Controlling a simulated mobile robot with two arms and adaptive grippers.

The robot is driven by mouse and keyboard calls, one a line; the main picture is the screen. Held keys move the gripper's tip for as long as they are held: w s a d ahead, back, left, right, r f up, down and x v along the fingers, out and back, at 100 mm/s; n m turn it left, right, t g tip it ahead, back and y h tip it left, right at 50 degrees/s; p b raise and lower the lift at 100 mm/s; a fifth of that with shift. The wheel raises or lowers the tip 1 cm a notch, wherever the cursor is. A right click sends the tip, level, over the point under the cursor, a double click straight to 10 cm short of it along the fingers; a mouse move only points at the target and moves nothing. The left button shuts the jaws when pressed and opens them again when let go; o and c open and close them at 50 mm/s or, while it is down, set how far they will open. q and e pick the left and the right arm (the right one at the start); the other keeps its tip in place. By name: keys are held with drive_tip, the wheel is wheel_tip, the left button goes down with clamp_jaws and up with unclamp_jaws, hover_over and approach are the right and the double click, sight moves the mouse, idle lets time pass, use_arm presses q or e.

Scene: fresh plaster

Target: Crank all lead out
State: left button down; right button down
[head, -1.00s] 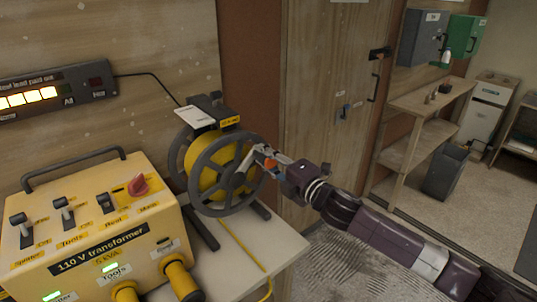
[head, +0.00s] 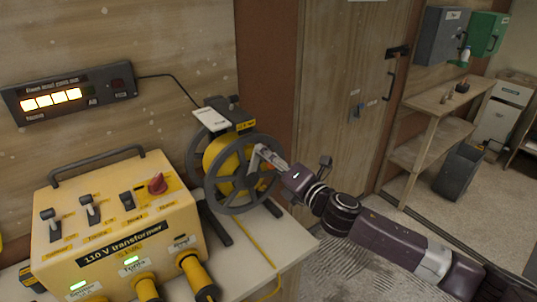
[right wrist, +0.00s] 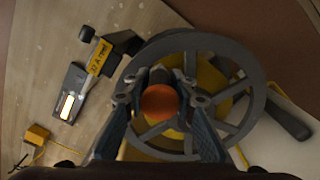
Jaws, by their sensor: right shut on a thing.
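The cable reel (head: 222,194) stands on the bench, with grey spoked wheels and yellow lead (head: 218,160) wound on its drum. It also shows in the right wrist view (right wrist: 262,105). Yellow lead runs from beneath the reel across the bench top (head: 262,252) towards the front edge. My right gripper (head: 258,156) is at the near wheel, shut on the orange crank knob (right wrist: 158,103), which sits between its fingers in the right wrist view. In the head view the fingers hide the knob. How much lead is left on the drum cannot be told. My left gripper is not in view.
A yellow 110 V transformer (head: 112,215) with switches and plugs stands left of the reel. A wall panel (head: 70,92) above has several lit amber segments. A door (head: 345,70), a shelf bench (head: 440,100) and a grey bin (head: 458,172) are to the right.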

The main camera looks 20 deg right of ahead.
drive_tip(key=shift+a+f, duration=0.1)
drive_tip(key=shift+f, duration=0.05)
drive_tip(key=c, duration=1.7)
unclamp_jaws()
drive_tip(key=shift+c, duration=0.2)
drive_tip(key=shift+s, duration=0.1)
drive_tip(key=v, duration=1.2)
